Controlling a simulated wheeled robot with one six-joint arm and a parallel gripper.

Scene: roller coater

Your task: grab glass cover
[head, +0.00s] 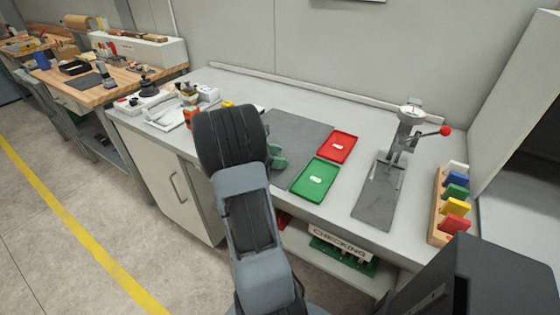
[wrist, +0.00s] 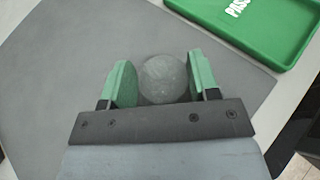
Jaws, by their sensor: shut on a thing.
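The glass cover (wrist: 163,80) is a round, clear greyish disc in the wrist view, between the two green fingers of my gripper (wrist: 162,82). The fingers are shut on it from the left and right. It is over the dark grey mat (wrist: 60,75); I cannot tell whether it still touches the mat. In the head view my arm hides the glass cover, and only a green finger of my gripper (head: 277,158) shows beside the arm, over the mat (head: 302,135).
A green tray (head: 315,180) and a red tray (head: 338,147) lie right of the mat. A press with a red-knobbed lever (head: 408,130) and a rack of coloured cards (head: 440,205) stand farther right. A white device (head: 180,108) is at the left.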

